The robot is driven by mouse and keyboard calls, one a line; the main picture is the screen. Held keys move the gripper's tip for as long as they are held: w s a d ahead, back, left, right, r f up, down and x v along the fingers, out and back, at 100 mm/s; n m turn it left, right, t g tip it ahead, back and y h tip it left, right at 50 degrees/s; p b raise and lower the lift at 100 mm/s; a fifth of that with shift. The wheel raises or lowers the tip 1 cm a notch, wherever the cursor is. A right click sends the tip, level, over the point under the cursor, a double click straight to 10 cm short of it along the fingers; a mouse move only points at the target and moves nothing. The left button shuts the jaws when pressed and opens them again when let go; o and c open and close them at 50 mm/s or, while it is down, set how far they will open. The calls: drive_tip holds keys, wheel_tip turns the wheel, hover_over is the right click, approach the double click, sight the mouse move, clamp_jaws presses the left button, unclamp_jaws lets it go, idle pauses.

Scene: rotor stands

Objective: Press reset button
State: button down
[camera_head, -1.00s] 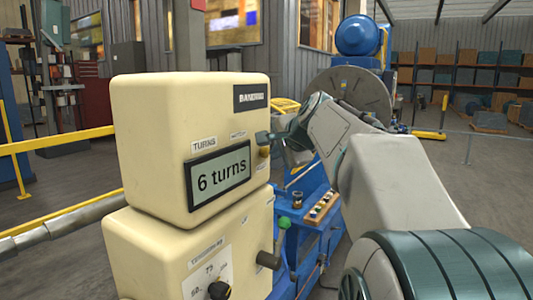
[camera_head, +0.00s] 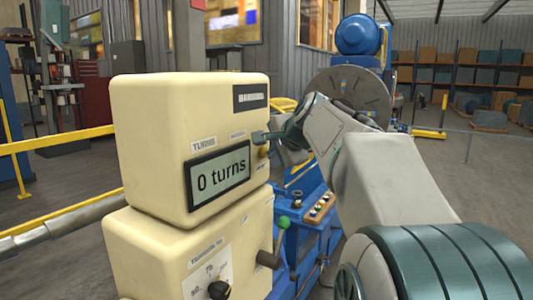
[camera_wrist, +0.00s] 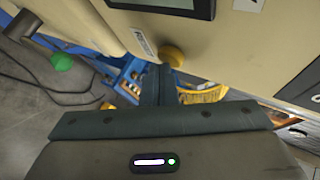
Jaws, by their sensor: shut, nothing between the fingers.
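The cream counter box (camera_head: 150,140) has a display (camera_head: 218,175) that reads "0 turns". In the wrist view the yellow button (camera_wrist: 172,55) is just beyond the dark closed fingertips (camera_wrist: 157,72). I cannot tell whether the tips touch it.
A second cream box (camera_head: 160,255) with a dial and a lever knob (camera_head: 268,260) stands below. A blue machine frame (camera_head: 310,235) with a row of small buttons is behind it. Yellow railing (camera_head: 60,143) runs at the left. Open floor lies to the right.

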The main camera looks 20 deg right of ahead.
idle(0.3)
drive_tip(key=shift+s+d+b, duration=0.3)
drive_tip(key=shift+s+d, duration=0.15)
drive_tip(key=shift+s, duration=0.2)
drive_tip(key=s+d, duration=0.1)
drive_tip(key=s, duration=0.1)
drive_tip(key=s+d+b, duration=0.1)
drive_tip(key=s+d, duration=0.1)
idle(0.4)
idle(0.7)
